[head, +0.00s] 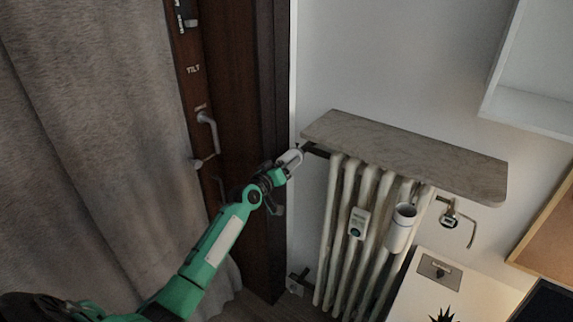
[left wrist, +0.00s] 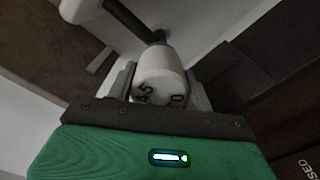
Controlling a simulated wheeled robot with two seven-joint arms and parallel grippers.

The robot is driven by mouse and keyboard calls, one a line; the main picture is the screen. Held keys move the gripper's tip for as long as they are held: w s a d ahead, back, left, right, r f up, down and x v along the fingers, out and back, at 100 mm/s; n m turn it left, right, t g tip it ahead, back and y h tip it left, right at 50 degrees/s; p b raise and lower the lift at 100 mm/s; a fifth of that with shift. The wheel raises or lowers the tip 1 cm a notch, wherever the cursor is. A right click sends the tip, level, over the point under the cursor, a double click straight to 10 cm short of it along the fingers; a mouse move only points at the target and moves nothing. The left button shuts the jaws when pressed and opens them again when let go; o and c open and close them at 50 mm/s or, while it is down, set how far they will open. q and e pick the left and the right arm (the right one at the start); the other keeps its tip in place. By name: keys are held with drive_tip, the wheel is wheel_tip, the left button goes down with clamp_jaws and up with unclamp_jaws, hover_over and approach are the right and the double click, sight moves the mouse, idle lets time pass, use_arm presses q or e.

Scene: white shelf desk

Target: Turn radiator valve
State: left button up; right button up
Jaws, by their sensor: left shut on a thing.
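The white radiator (head: 345,235) stands against the wall under a grey stone shelf. Its valve knob (head: 291,158) sits at the upper left end of the radiator, on a dark pipe. In the left wrist view the knob (left wrist: 160,76) is white with dark numbers on its face, and it lies between the two fingers. My left gripper (head: 287,163) is shut on the knob, with a finger on each side of it; it also shows in the left wrist view (left wrist: 163,92). My right gripper is not in view.
The grey stone shelf (head: 405,155) overhangs the radiator. A white cylinder (head: 400,228) and a small meter (head: 358,223) hang on the radiator's front. A dark wooden door frame (head: 270,100) and a grey curtain (head: 90,130) stand left. A white desk (head: 410,300) is at lower right.

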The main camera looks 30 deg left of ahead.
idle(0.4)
use_arm(q)
drive_tip(key=o, duration=1)
drive_tip(key=shift+c, duration=0.2)
drive_tip(key=shift+s, duration=0.1)
drive_tip(key=shift+s+a+f, duration=0.1)
drive_tip(key=shift+s, duration=0.2)
drive_tip(key=s+a+b, duration=0.1)
drive_tip(key=s+b, duration=0.1)
drive_tip(key=s, duration=1.1)
drive_tip(key=shift+a, duration=0.4)
